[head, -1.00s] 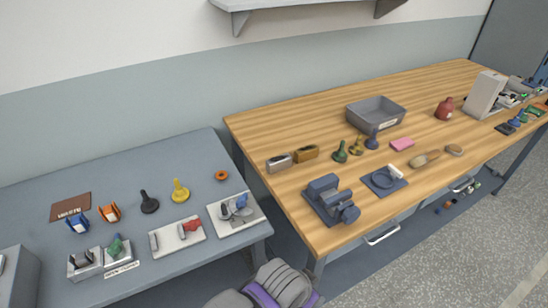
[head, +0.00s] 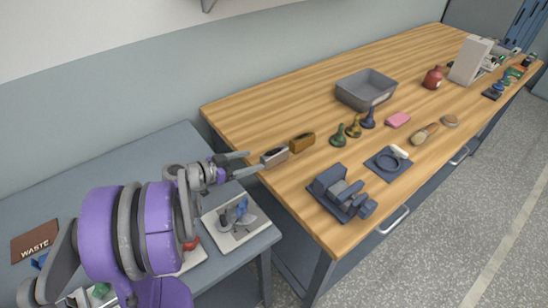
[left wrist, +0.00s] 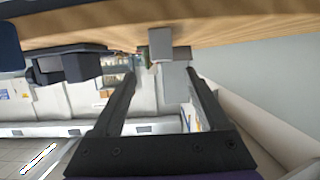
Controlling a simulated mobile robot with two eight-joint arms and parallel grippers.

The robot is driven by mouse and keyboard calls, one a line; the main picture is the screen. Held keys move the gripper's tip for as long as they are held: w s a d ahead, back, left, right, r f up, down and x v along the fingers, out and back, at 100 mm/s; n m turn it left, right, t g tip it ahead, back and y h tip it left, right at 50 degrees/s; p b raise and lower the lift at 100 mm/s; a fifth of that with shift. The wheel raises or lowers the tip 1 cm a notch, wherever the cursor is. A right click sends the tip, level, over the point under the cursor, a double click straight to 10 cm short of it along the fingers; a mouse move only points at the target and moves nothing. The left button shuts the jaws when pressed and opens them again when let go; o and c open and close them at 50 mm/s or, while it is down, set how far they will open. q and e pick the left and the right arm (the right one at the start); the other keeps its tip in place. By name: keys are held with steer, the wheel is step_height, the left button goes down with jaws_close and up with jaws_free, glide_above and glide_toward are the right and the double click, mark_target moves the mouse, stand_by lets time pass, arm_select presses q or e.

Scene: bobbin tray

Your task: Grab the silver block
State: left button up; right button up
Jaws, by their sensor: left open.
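The silver block (head: 274,157) lies on the wooden bench near its left edge, beside a brass-coloured block (head: 302,142). My left gripper (head: 256,161) is open and empty, its fingers pointing at the silver block from the left, with the tips very close to it. I cannot tell whether they touch it. In the left wrist view, which looks upside down, a pale grey block (left wrist: 161,45) shows ahead, roughly in line with the gap between the open fingers (left wrist: 160,71). My right gripper is not in view.
A dark blue vise (head: 342,194) stands in front of the blocks. Green, yellow and blue pawn-like pieces (head: 338,136) and a grey bin (head: 366,89) stand to the right and behind. The lower grey table (head: 150,150) lies under my left arm. Wood behind the blocks is clear.

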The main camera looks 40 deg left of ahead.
mark_target(274, 152)
arm_select(q)
steer(key=x, duration=0.4)
steer(key=shift+d+r, duration=0.1)
steer(key=shift+d, duration=0.05)
steer(key=x, duration=0.6)
steer(key=shift+w+r+p, duration=0.1)
steer(key=shift+w+p, duration=0.3)
steer(key=shift+s, duration=0.15)
steer(key=shift+c, duration=1.2)
jaws_close()
steer(key=shift+r, duration=0.1)
